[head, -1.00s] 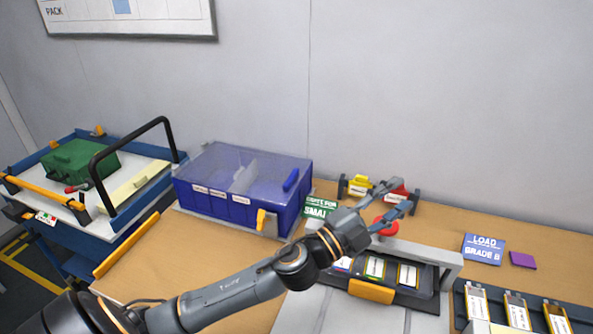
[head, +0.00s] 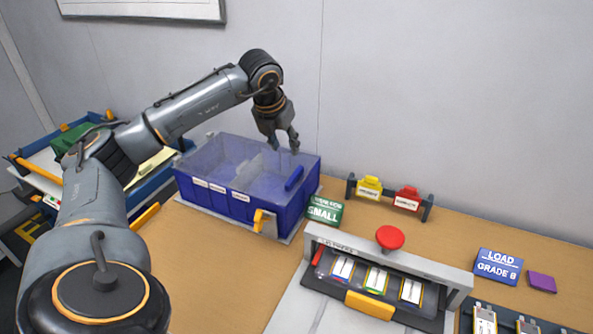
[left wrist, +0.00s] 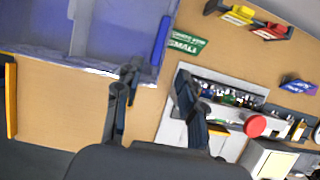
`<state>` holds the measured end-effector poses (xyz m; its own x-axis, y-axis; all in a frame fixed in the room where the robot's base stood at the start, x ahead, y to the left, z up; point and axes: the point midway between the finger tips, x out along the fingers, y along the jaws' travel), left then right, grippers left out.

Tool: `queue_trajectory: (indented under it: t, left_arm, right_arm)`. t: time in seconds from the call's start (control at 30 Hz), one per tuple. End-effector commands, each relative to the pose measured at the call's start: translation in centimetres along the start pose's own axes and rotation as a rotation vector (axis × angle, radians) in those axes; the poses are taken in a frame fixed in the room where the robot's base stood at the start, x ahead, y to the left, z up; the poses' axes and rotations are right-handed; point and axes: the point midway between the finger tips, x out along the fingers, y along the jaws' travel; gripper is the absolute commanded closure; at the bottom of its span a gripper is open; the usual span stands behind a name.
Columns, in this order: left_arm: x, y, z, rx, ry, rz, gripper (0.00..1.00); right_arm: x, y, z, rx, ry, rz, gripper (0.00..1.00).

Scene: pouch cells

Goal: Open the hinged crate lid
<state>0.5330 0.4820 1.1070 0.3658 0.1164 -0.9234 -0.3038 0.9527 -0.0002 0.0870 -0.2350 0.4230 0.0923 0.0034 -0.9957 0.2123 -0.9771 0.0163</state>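The blue crate (head: 220,205) stands on the wooden bench with its clear lid (head: 225,155) lying flat over the top, shut. A dark blue handle bar (head: 294,178) is at the lid's right end, and it also shows in the left wrist view (left wrist: 160,40). A yellow latch (head: 262,220) is on the crate's front. My left gripper (head: 285,148) is above the right back part of the crate, apart from the handle. In the left wrist view its two fingers (left wrist: 154,74) are spread with nothing between them. My right gripper is not in view.
A green sign (head: 324,211) stands right of the crate. Further right are a grey fixture with a red button (head: 390,237), yellow and red tags on a rack (head: 388,196), and a blue load sign (head: 497,266). The bench in front of the crate is clear.

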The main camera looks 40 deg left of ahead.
Motion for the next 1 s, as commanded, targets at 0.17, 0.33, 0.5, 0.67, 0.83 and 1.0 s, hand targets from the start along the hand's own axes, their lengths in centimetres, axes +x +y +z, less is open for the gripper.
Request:
queue_trajectory:
  t: [0.17, 0.33, 0.5, 0.67, 0.83, 1.0]
  left_arm:
    - [2.0, 0.1, -0.1, -0.001, 0.007, 0.004, 0.60]
    - [5.5, 0.0, -0.1, -0.001, 0.007, 0.003, 0.60]
    - [9.1, -0.1, -0.1, 0.000, 0.006, 0.000, 0.60]
    - [11.7, 0.0, -0.1, -0.001, 0.004, 0.000, 0.60]
    - [13.2, -0.1, -0.1, 0.001, 0.003, 0.000, 0.60]
    - [13.7, -0.1, -0.1, 0.001, 0.001, -0.001, 0.60]
  right_arm:
    - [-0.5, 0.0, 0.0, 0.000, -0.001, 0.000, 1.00]
    - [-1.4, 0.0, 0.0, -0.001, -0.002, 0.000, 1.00]
    - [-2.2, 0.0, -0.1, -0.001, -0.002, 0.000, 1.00]
    - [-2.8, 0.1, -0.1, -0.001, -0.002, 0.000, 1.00]
    - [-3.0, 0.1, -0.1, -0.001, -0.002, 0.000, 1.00]
    - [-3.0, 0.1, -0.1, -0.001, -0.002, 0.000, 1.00]
